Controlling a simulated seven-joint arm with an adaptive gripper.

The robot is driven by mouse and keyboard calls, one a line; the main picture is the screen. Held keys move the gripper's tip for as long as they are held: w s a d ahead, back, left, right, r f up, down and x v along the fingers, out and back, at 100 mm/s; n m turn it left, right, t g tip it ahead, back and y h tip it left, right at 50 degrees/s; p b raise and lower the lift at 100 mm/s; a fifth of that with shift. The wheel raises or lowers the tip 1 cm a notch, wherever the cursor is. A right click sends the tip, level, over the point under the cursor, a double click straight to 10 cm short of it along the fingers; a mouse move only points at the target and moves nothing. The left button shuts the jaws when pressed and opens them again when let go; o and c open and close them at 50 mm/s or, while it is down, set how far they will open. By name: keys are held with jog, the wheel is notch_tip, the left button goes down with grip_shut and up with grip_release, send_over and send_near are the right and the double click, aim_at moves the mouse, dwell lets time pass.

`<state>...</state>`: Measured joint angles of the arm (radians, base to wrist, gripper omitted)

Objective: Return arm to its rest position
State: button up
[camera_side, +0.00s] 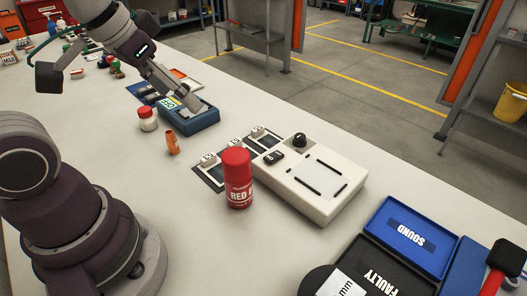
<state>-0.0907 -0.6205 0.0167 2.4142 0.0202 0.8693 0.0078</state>
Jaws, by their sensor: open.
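My gripper (178,92) is at the upper left, at the end of my arm, which reaches in from the top left. Its jaws are open, and I see nothing held in them. The visible finger part points down and right, over or just beside a blue box (202,122) with a light top and a green-lit display. Whether it touches the box cannot be told. My arm's base stands at the lower left on the pale table (120,165).
A white device (318,178) is right of the can. Blue SOUND (409,235) and black FAULTY (372,268) trays lie front right. Small items crowd the far left.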

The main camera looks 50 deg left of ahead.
jog(key=shift+s+d+f+m, duration=0.2)
jog(key=shift+s+d+m, duration=0.3)
jog(key=shift+s+d, duration=0.35)
dwell(0.7)
